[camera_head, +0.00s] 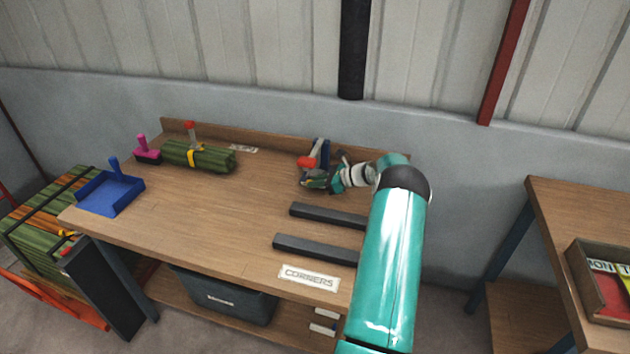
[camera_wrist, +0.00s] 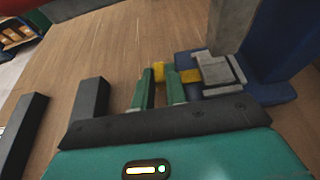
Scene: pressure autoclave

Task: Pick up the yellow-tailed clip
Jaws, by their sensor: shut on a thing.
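The yellow tail (camera_wrist: 159,73) of the clip shows at the tips of my gripper's two green fingers (camera_wrist: 159,85) in the wrist view. My gripper is shut on it. More yellow shows just right of the right finger, against a grey blocky piece (camera_wrist: 222,72), partly hidden by the finger. I cannot tell where the clip ends and the grey piece begins. In the head view my gripper (camera_head: 317,181) is low over the back right of the workbench (camera_head: 200,225). The clip cannot be made out there.
A blue stand (camera_wrist: 285,45) is close on the right of my gripper; a red-topped tool (camera_head: 308,160) stands beside it. Two dark bars (camera_head: 315,249) lie in front, near a CORNERS label (camera_head: 309,278). A blue tray (camera_head: 108,193) and green bundle (camera_head: 198,156) are left. The bench middle is clear.

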